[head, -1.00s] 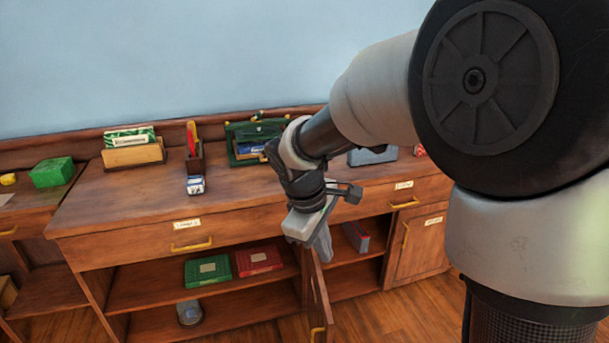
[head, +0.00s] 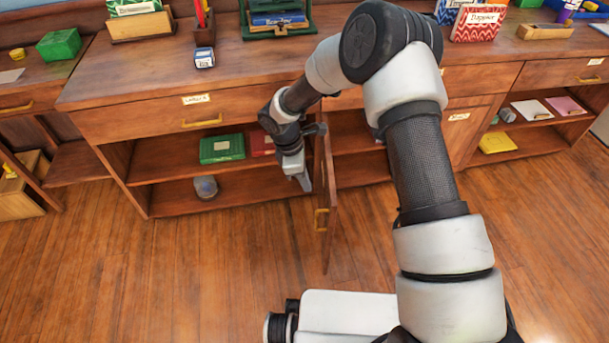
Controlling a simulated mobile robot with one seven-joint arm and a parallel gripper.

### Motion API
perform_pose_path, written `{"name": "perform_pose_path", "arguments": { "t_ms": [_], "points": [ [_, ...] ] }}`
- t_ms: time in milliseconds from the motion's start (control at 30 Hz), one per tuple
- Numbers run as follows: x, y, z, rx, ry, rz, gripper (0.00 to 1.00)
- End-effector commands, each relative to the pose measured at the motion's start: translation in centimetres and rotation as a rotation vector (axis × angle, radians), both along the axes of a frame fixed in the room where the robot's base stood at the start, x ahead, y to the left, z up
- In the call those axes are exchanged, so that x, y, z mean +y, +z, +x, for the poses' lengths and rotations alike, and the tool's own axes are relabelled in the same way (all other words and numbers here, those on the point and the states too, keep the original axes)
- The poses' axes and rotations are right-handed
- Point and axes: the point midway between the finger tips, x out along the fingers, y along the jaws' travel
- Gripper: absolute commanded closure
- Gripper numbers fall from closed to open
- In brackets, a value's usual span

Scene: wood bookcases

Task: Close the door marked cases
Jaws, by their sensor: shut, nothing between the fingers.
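An open wooden cabinet door (head: 328,205) with a brass handle (head: 321,219) stands out from the bookcase front, seen nearly edge-on. No marking can be read on it from here. My gripper (head: 303,183) is shut and empty, pointing down just left of the door's upper part. I cannot tell whether it touches the door. The open cabinet (head: 160,203) behind shows a shelf with a green box (head: 222,148) and a red box (head: 261,143), partly hidden by my arm. A grey round jar (head: 205,187) stands on the lower shelf.
A closed door (head: 470,128) with a small label is right of my arm. A drawer (head: 190,117) with a brass handle runs above the open cabinet. The counter holds a card holder, a pen holder and a green rack (head: 280,25). Wood floor in front is clear.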

Motion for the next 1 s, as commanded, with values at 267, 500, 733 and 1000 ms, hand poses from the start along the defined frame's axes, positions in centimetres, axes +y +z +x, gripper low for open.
{"name": "perform_pose_path", "arguments": {
  "t_ms": [267,500,733,1000],
  "points": [
    [-2.6,-4.0,0.3,-0.002,-0.006,-0.001,1.0],
    [-4.7,-3.9,0.5,-0.001,-0.003,0.001,1.0],
    [-5.0,-3.9,0.5,0.0,-0.002,0.001,1.0],
    [-5.3,-3.8,0.5,0.0,0.003,0.0,1.0]
  ]
}}
